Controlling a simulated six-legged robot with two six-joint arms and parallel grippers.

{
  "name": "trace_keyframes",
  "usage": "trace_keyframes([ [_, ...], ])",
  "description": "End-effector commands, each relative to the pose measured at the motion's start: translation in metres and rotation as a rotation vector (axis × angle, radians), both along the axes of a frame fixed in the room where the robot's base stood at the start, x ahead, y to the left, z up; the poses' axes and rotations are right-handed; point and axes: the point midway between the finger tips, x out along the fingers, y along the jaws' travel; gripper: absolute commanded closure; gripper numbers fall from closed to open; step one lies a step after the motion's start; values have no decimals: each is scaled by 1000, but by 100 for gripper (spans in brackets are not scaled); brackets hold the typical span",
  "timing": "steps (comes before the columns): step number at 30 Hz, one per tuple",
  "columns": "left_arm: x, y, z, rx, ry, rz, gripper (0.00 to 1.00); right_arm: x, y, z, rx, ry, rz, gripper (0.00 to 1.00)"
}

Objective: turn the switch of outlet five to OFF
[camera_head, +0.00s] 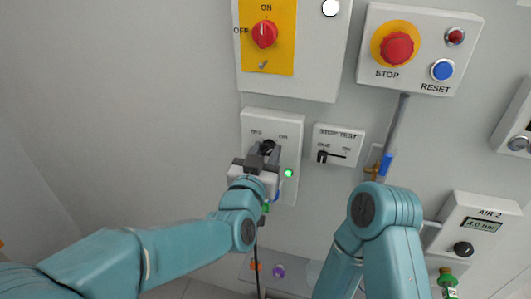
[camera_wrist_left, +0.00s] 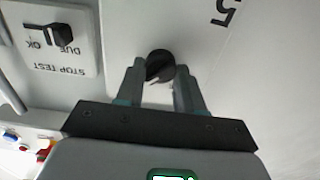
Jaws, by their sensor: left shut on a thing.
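The switch of outlet five is a black rotary knob (camera_head: 267,146) on a white box (camera_head: 255,120), with small labels above it and a lit green lamp (camera_head: 289,173) below right. In the left wrist view the knob (camera_wrist_left: 159,64) sits between my two fingertips, and a printed "5" (camera_wrist_left: 222,12) shows beside it. My left gripper (camera_head: 266,154) is shut on the knob, reaching it from below and hiding the lower part of the box. A light mark on the knob shows, but its setting is hard to read.
A red ON/OFF switch (camera_head: 264,34) on a yellow plate is above. A red STOP button (camera_head: 397,48) and a blue RESET button (camera_head: 443,70) are at upper right. A STOP TEST box (camera_head: 338,144) is just right of the outlet. An AIR 2 unit (camera_head: 483,224) is at lower right.

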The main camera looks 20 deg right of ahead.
Motion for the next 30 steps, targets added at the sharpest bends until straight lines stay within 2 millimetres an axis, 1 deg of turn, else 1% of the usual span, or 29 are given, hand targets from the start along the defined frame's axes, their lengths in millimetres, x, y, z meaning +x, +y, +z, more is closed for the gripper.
trace_keyframes([
  [5,0,0,-1,-20,11,-1,93,0,0,-6,0,0,0,57],
  [8,0,0,-3,-48,30,-1,93,0,0,-15,0,0,0,57],
  [14,0,0,-6,-156,101,-1,93,0,0,-41,0,0,0,57],
  [21,0,1,-7,-339,225,-2,93,0,0,-75,0,0,0,57],
  [30,1,1,-6,-576,387,-2,93,0,0,-109,0,0,0,57],
])
